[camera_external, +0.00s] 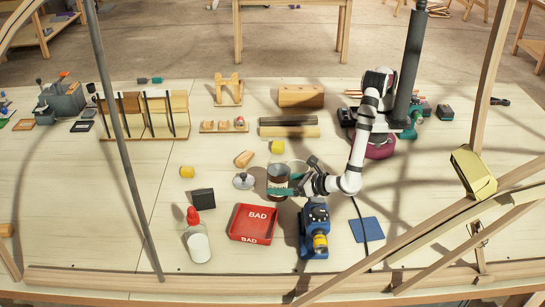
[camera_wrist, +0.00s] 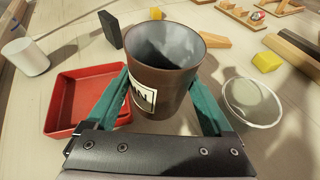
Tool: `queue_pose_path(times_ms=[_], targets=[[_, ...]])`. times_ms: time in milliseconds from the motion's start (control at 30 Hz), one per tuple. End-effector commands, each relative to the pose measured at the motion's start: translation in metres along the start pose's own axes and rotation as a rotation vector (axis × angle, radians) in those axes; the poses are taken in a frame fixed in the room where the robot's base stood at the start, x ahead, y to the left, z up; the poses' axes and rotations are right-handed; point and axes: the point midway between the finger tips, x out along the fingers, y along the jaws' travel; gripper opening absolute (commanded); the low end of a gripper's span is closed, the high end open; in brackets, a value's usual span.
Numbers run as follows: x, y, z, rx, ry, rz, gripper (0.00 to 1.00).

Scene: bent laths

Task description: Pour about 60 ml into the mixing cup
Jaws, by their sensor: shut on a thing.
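A brown can (camera_external: 278,177) with a pale label stands about upright near the middle of the bench. My gripper (camera_external: 282,190) is shut around its body, with green fingers on both sides. In the wrist view, the can (camera_wrist: 165,60) is between the fingers (camera_wrist: 160,95); its mouth is open and its inside looks grey. I cannot tell whether its base touches the bench. A pale, see-through cup (camera_wrist: 252,102), likely the mixing cup, stands apart to the right of the can. It is partly hidden behind my gripper in the external view (camera_external: 298,167). The contents of both cannot be made out.
A red tray (camera_external: 252,224) marked BAD and a blue tool (camera_external: 315,230) lie in front. A metal lid (camera_external: 243,181), a black block (camera_external: 203,199) and a white bottle (camera_external: 198,242) are to the left.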

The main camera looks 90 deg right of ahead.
Motion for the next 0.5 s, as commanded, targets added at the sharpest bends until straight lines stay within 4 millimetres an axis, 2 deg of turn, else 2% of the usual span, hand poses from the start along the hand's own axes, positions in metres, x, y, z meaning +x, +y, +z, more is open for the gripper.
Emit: queue_pose_path(times_ms=[433,500], targets=[[0.005,-0.018,-0.017,0.245,-0.020,0.102,0.17],[0.001,-0.019,-0.008,0.288,-0.023,0.120,0.17]])
